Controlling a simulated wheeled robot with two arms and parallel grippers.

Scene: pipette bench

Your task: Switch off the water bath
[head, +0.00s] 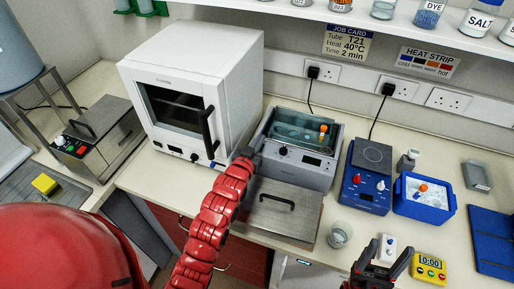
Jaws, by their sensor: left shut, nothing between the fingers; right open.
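The water bath (325,175) is a grey box with an open top and clear water, standing at the middle of the bench. A tube with an orange cap (323,128) stands in it. Its front panel has a dark knob (283,151) and a small dark display (311,161). My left gripper (250,152) is shut and empty at the left end of the bath's front, left of the knob; I cannot tell whether it touches the bath. My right gripper (381,251) is open and empty at the front edge of the bench, right of the glass beaker.
A steel lid (305,225) with a dark handle lies before the bath. A white oven (190,60) stands close on the left. A blue hotplate (365,195), blue ice box (425,205), beaker (340,234) and yellow timer (430,268) are on the right.

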